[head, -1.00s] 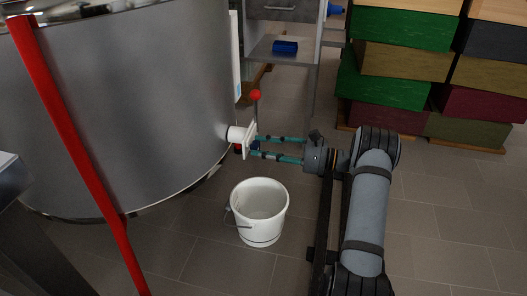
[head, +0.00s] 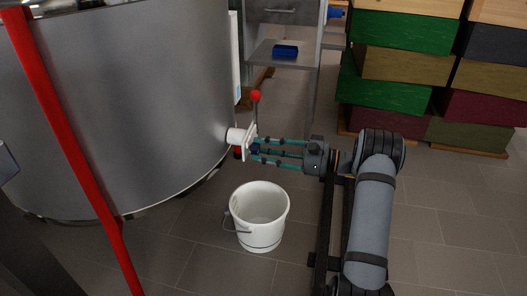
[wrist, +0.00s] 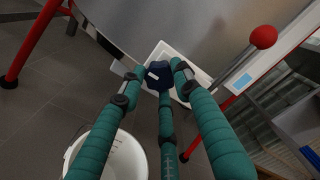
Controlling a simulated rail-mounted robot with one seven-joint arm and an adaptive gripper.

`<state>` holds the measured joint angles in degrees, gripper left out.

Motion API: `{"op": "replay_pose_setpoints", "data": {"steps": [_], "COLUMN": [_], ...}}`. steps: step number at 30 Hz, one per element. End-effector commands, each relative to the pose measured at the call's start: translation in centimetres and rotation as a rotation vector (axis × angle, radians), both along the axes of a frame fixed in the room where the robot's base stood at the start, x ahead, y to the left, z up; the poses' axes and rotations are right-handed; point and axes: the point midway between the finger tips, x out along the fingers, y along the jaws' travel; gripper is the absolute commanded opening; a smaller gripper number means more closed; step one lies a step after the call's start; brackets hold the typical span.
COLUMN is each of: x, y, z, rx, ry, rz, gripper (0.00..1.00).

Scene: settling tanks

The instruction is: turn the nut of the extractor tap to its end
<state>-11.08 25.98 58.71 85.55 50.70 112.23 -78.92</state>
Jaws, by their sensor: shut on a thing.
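The extractor tap (head: 248,142) is a white fitting on the lower side of the steel drum (head: 130,100), with a red ball on a lever (head: 256,96) above it. In the wrist view the tap's white plate (wrist: 186,56) and the red ball (wrist: 263,37) show close up. The nut (wrist: 158,75) is dark blue with a pale mark. My gripper (head: 258,150) has teal-wrapped fingers with dark bands. The fingers are shut around the nut, their tips touching it in front of the plate. The fingertips also show in the wrist view (wrist: 157,80). The fingers hide part of the nut.
A white bucket (head: 260,212) stands on the floor below the tap. A red leg (head: 75,150) stands in front of the drum at left. A blue item (head: 285,50) lies on a steel shelf behind. Stacked coloured boxes (head: 400,65) fill the back right.

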Motion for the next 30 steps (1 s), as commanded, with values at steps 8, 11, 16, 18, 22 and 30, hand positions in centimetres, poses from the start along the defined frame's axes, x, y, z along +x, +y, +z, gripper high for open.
{"op": "replay_pose_setpoints", "data": {"steps": [8,11,16,18,22,30], "x": [0.0,0.0,0.0,0.0,0.0,-0.2], "y": [0.1,0.1,0.0,0.0,0.0,-1.4], "z": [0.1,0.1,0.1,0.0,0.0,0.0], "rx": [0.000,0.000,0.000,0.000,0.000,-0.001], "ry": [-0.004,-0.003,-0.002,-0.002,-0.001,-0.002], "rz": [0.001,0.001,0.000,0.000,0.000,-0.004], "gripper": [0.32,0.38,0.48,0.51,0.51,0.51]}}
